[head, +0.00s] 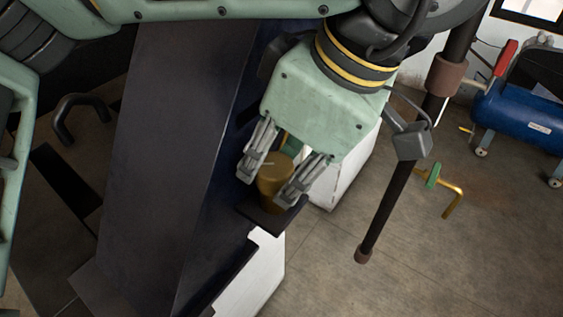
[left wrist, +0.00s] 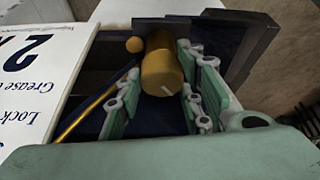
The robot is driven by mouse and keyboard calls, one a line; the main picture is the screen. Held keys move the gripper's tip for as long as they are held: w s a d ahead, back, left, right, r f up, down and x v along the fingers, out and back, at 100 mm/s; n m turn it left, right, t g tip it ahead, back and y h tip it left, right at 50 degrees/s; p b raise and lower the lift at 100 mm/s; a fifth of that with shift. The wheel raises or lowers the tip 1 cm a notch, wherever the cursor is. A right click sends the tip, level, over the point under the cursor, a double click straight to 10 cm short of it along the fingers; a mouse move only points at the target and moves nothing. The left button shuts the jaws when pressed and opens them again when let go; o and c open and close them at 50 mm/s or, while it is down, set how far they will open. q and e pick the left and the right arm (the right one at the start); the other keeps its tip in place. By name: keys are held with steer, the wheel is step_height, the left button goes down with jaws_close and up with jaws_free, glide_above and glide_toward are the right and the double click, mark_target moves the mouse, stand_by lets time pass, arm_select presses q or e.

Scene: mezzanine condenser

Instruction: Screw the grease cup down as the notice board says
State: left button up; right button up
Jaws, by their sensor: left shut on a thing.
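The brass-coloured grease cup (head: 271,177) stands upright on a small dark ledge at the side of a dark steel beam. My left gripper (head: 268,180) comes down from above with a finger on each side of the cup and is shut on it. In the left wrist view, the cup (left wrist: 160,66) sits between the fingers of the gripper (left wrist: 161,88), with a short pale mark on its near end. The notice board (left wrist: 38,65) is upside down at the left of that view. A large "2" and the words "Grease" and "Lock" show; the rest is cut off. My right gripper is out of view.
In the wrist view, a brass rod (left wrist: 92,110) and a small round knob (left wrist: 134,45) lie left of the cup. The dark beam (head: 165,150) fills the left-middle. Right are a dark pole (head: 385,205), a bent yellow pipe (head: 455,191) and a blue tank (head: 520,118).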

arm_select(q)
steer(key=shift+r+m, duration=0.1)
steer(key=shift+m, duration=0.6)
steer(key=shift+t, duration=0.3)
steer(key=o, duration=0.9)
steer(key=shift+o, duration=0.9)
steer(key=shift+w, duration=0.15)
steer(key=v, duration=1.2)
steer(key=shift+a, duration=0.25)
steer(key=shift+o, duration=0.3)
steer(key=shift+w, duration=0.1)
